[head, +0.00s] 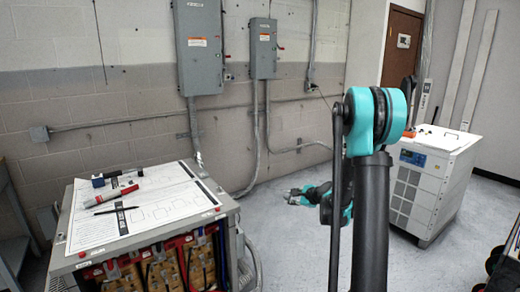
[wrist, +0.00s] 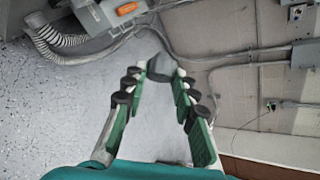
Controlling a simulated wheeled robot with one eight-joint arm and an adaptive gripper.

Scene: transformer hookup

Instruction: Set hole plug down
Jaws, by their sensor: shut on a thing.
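My gripper (wrist: 160,72) has its green and grey fingers closed in at the tips on a small dark grey piece, which I take to be the hole plug (wrist: 160,67). In the head view my gripper (head: 292,197) shows small and low behind my arm, to the right of the paper-topped cabinet. The plug cannot be made out there. In the wrist view the plug is held in the air, with wall and floor behind it and no surface clearly touching it.
A cabinet (head: 215,214) at left bears paper sheets, a red marker (head: 115,194), a black pen (head: 112,208) and a small blue-black item (head: 97,182). A white unit (head: 422,199) stands at right. Grey electrical boxes (head: 198,48) hang on the wall. Floor between is open.

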